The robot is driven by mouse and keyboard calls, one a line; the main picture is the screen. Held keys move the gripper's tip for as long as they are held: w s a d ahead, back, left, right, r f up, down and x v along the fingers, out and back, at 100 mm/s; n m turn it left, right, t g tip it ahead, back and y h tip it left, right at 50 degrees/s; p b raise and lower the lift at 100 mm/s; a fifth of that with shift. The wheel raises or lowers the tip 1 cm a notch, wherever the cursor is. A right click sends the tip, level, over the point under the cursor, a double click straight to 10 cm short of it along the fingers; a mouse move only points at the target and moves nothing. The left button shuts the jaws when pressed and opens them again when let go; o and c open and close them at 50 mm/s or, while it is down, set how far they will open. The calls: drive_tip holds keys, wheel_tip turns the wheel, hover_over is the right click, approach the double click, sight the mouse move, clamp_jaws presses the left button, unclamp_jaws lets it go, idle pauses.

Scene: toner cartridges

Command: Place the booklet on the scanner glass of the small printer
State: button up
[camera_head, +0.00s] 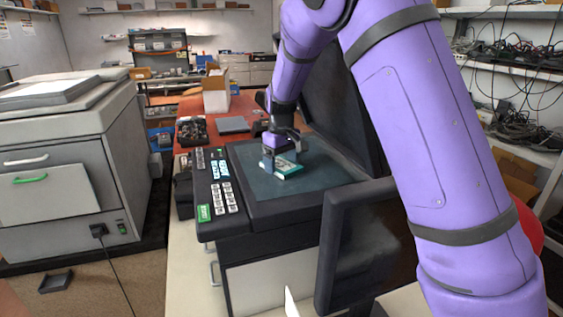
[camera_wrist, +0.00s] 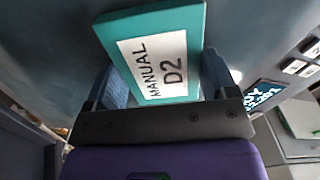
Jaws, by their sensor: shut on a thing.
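A dark monitor-like panel (camera_head: 370,245) stands in front of the printer at the right. A large grey copier (camera_head: 62,150) stands at the left. A cardboard box (camera_head: 216,92) and a bin of dark parts (camera_head: 192,131) are on the red table behind. The near glass is clear.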

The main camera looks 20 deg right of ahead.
sight(282, 164)
drive_tip(key=o, duration=0.9)
drive_tip(key=shift+f, duration=0.1)
drive_tip(key=shift+c, duration=0.2)
wheel_tip(282, 164, up, 12)
